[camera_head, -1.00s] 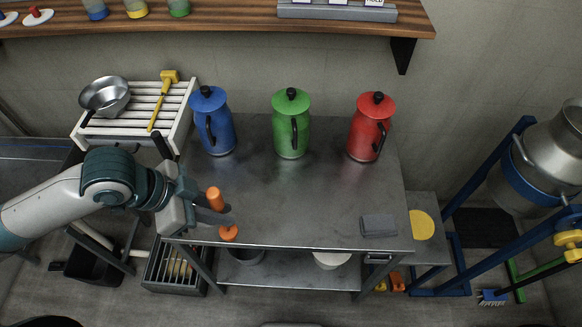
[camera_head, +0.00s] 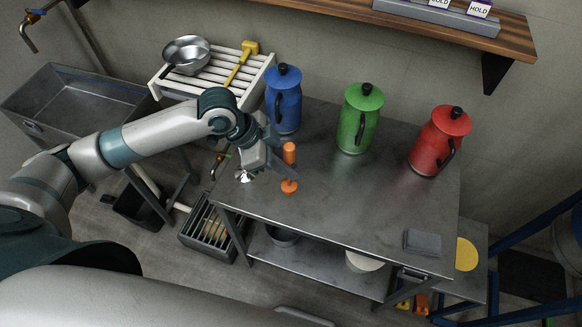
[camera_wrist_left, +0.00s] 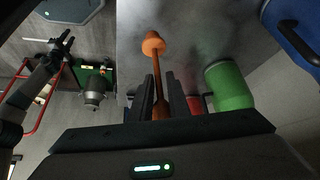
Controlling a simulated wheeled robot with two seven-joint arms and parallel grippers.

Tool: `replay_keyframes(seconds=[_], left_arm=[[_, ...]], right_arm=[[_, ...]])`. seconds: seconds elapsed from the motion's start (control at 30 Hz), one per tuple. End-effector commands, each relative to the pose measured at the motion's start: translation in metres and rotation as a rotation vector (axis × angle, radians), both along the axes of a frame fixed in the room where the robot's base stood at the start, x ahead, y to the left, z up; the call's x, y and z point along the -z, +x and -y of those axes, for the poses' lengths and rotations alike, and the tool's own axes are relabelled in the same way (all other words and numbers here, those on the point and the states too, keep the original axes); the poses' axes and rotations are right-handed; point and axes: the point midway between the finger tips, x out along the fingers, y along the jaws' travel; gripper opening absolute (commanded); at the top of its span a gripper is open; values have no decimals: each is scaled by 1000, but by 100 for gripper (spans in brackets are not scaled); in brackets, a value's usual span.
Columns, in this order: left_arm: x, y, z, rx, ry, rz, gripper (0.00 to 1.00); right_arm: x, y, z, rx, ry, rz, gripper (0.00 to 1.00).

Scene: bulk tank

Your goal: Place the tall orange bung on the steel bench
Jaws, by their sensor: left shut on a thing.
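The tall orange bung (camera_head: 289,154) is upright in my left gripper (camera_head: 284,168), with a round orange flange at its lower end. It is over the front left part of the steel bench (camera_head: 345,205); I cannot tell whether its lower end touches the top. In the left wrist view, the gripper's dark fingers (camera_wrist_left: 160,98) are shut on the bung (camera_wrist_left: 153,46), whose orange end shows beyond the tips against the grey bench (camera_wrist_left: 190,30). A dark jointed arm shape (camera_wrist_left: 35,88) at the left there may be my right arm; its jaw state is unclear.
Blue (camera_head: 284,105), green (camera_head: 358,122) and red (camera_head: 437,145) lidded jugs stand along the bench's back. A grey folded cloth (camera_head: 422,242) lies at its front right. The bench's middle is clear.

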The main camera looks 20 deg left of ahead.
Motion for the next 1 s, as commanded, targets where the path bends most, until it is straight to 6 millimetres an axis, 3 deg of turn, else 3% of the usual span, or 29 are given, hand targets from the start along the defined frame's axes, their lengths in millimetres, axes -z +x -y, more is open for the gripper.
replay_keyframes(seconds=[0.2,0.63,1.0], left_arm=[[10,19,1,-1,-1,1,0],[15,20,1,-1,0,-1,0],[51,20,0,-1,0,1,0]], right_arm=[[-7,0,2,-1,-2,-1,31],[-10,1,2,-1,-2,0,31],[-25,2,-2,1,2,2,31]])
